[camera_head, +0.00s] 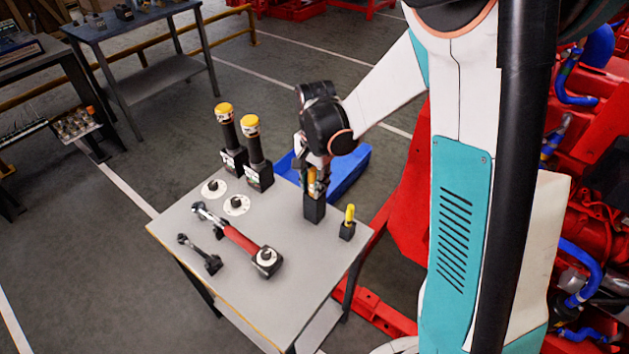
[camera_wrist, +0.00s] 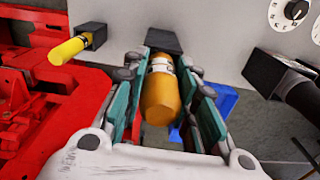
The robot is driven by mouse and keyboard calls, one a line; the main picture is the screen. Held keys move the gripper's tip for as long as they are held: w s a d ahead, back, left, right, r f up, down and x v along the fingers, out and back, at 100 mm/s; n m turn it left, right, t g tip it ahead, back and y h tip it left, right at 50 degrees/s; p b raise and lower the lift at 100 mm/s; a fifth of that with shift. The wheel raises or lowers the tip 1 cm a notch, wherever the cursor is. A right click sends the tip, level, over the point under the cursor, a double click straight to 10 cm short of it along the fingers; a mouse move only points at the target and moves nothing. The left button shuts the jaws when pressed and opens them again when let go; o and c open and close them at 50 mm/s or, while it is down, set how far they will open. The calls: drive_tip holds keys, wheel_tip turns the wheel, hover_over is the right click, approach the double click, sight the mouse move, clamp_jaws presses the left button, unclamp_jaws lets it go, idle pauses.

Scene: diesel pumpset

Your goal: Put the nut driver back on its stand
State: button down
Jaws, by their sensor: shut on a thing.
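The nut driver has an orange-yellow handle (camera_wrist: 162,97) with a pale band. My gripper (camera_head: 316,168) is shut around this handle, with a finger on each side in the wrist view (camera_wrist: 165,75). The nut driver (camera_head: 312,184) is upright over the tall black stand (camera_head: 314,208) on the grey table. Its lower end meets the top of the stand, which also shows beyond the handle in the wrist view (camera_wrist: 163,41). The shaft is hidden, so I cannot tell how deep it sits.
A small yellow-handled tool (camera_head: 349,214) stands in a black holder close to the right. Two yellow-capped black tools (camera_head: 226,130) stand at the back left. A blue bin (camera_head: 345,172) is behind.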

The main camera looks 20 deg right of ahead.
drive_tip(key=shift+f, duration=0.1)
drive_tip(key=c, duration=1.2)
unclamp_jaws()
wheel_tip(320, 180, up, 12)
drive_tip(key=s+r+n+t, duration=0.2)
drive_tip(key=s+n, duration=0.3)
drive_tip(key=s, duration=0.4)
drive_tip(key=s+r+n+t, duration=0.3)
drive_tip(key=s+n+t, duration=0.2)
drive_tip(key=s, duration=0.4)
drive_tip(key=shift+s+r+n, duration=0.15)
drive_tip(key=shift+r+n, duration=0.1)
drive_tip(key=shift+n, duration=0.55)
